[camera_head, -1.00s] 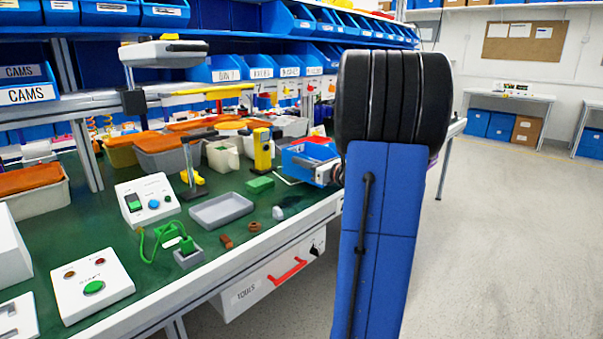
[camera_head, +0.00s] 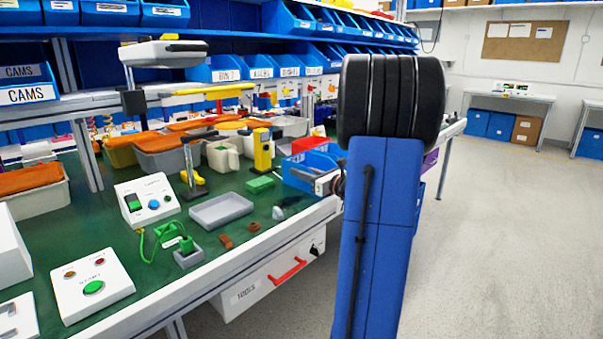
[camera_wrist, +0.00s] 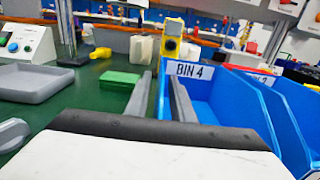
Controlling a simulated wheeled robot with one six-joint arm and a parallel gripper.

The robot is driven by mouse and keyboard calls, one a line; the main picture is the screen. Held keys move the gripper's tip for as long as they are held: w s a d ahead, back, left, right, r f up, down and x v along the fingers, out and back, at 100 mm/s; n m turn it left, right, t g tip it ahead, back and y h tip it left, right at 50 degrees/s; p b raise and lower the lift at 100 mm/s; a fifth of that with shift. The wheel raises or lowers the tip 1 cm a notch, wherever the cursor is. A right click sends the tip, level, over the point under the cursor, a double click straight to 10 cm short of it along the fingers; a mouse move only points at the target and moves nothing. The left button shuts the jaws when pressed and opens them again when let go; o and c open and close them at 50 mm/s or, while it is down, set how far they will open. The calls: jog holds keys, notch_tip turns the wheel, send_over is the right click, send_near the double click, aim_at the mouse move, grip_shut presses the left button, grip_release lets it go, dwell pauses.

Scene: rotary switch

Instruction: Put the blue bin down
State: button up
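The blue bin, labelled BIN 4 (camera_wrist: 215,90), sits upright on the green bench top in the wrist view. In the head view the blue bin (camera_head: 300,168) is near the bench's right end, partly hidden behind my arm. My gripper (camera_wrist: 161,90) is open, with a grey finger on each side of the bin's left wall. The right finger is on the inside of the bin, and a gap shows between the left finger and the wall. In the head view my gripper (camera_head: 326,184) is at the bin's near side, its fingertips hard to make out.
Another blue bin (camera_wrist: 291,105) stands close on the right. A green block (camera_wrist: 119,79) and a grey tray (camera_wrist: 30,82) lie to the left. A yellow post-like device (camera_head: 262,150) stands behind. The bench's front edge (camera_head: 300,226) runs just below my gripper.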

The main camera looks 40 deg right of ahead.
jog(key=shift+r, duration=0.15)
jog(key=s, duration=0.8)
jog(key=s+d, duration=0.1)
jog(key=s, duration=0.3)
dwell(0.5)
